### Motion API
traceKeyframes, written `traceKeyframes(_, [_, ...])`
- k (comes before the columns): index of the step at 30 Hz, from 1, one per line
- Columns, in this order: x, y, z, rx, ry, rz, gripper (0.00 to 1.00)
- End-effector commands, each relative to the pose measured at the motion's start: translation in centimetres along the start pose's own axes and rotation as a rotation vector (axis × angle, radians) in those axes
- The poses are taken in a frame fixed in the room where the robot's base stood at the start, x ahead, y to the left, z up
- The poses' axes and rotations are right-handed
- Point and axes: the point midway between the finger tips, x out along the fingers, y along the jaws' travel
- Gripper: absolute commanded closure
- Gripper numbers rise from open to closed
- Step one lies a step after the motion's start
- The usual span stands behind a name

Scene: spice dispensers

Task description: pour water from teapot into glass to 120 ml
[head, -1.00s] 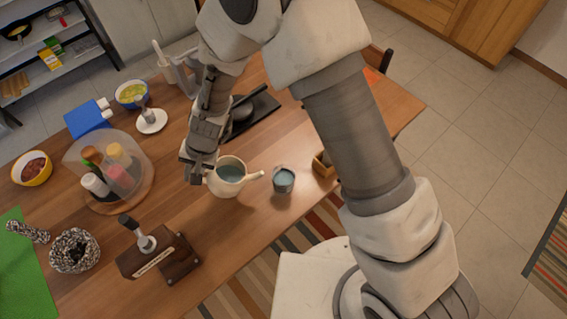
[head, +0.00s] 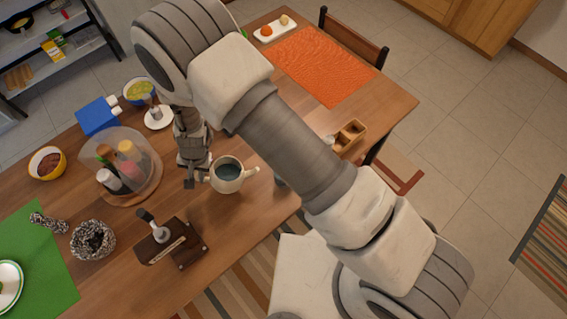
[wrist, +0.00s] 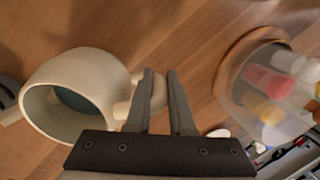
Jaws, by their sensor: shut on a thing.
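The cream teapot (head: 226,184) holds bluish water and has its spout pointing right in the head view. My gripper (head: 197,180) is at the teapot's left side, shut on its handle. In the wrist view my gripper's fingers (wrist: 160,75) are at the handle, and the teapot (wrist: 90,65) opens toward the camera with water inside. I cannot tell whether the teapot is clear of the table. The glass (head: 281,178) is right of the spout, mostly hidden behind my arm; its water level is not visible.
A spice carousel with a clear cover (head: 150,165) stands left of my gripper. A dark wooden dispenser (head: 180,243) is nearer the front, with a woven bowl (head: 93,240) to its left. A wooden box (head: 350,135) and orange mat (head: 325,68) lie to the right.

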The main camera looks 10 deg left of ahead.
Motion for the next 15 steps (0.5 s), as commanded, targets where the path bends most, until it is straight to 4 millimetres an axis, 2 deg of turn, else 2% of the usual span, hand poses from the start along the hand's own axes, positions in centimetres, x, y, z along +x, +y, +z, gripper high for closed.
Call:
traceKeyframes(5, [0.5, -0.4, 0.2, -0.01, 0.014, 0.052, 1.0])
traceKeyframes(15, [3.1, -0.7, 0.2, -0.013, 0.032, 0.152, 1.0])
